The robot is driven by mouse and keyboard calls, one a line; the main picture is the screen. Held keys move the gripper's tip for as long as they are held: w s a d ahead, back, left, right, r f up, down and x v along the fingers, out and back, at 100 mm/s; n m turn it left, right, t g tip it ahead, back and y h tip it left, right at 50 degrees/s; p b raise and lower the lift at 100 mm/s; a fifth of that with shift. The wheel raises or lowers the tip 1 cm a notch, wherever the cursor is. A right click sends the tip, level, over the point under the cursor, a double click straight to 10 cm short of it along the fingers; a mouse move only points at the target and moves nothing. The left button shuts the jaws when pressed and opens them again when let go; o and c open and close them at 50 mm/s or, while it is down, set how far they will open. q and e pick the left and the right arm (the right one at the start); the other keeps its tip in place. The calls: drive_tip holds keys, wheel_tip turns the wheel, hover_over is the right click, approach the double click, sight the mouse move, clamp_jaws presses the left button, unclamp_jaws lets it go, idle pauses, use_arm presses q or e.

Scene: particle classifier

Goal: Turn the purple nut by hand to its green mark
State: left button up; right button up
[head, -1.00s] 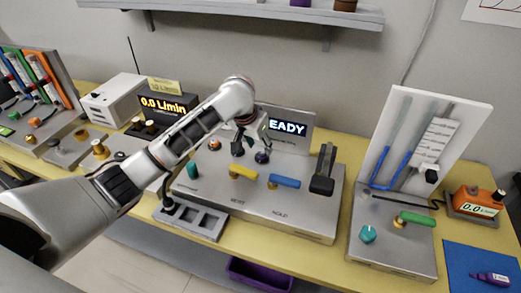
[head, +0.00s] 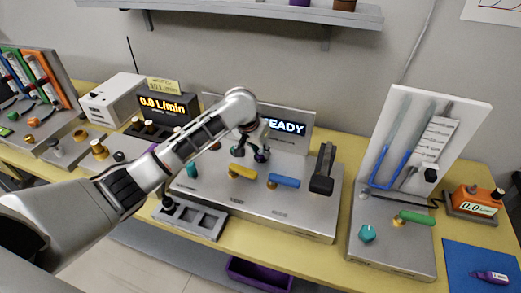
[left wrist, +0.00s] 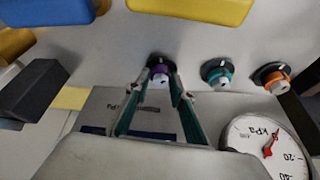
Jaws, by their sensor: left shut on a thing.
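The purple nut (left wrist: 160,73) shows in the left wrist view, on a black collar with a pale tick at its upper side. My left gripper (left wrist: 159,84) has its two fingers shut on the nut, one on each side. In the head view my left gripper (head: 250,153) is down at the back of the middle grey panel, and its fingers mostly hide the nut there. I cannot make out a green mark. My right gripper is not in view.
Beside the purple nut sit a teal nut (left wrist: 218,74) and an orange nut (left wrist: 271,78), with a dial gauge (left wrist: 268,148) close by. Yellow (head: 243,172) and blue (head: 284,181) handles and a black lever (head: 323,170) stand in front and to the right on the panel.

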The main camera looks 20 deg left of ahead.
use_arm(q)
drive_tip(key=m, duration=0.2)
drive_tip(key=m+g+h, duration=0.1)
drive_tip(key=m, duration=0.2)
drive_tip(key=shift+w+a+h, duration=0.1)
drive_tip(key=shift+a+h, duration=0.05)
drive_tip(key=shift+h, duration=0.15)
drive_tip(key=shift+w+r+m+g+h, duration=0.1)
drive_tip(key=shift+m+g+h, duration=0.2)
drive_tip(key=shift+m, duration=0.8)
drive_tip(key=shift+m+g+h, duration=0.3)
drive_tip(key=shift+m, duration=0.8)
drive_tip(key=o, duration=1.1)
drive_tip(key=v, duration=1.2)
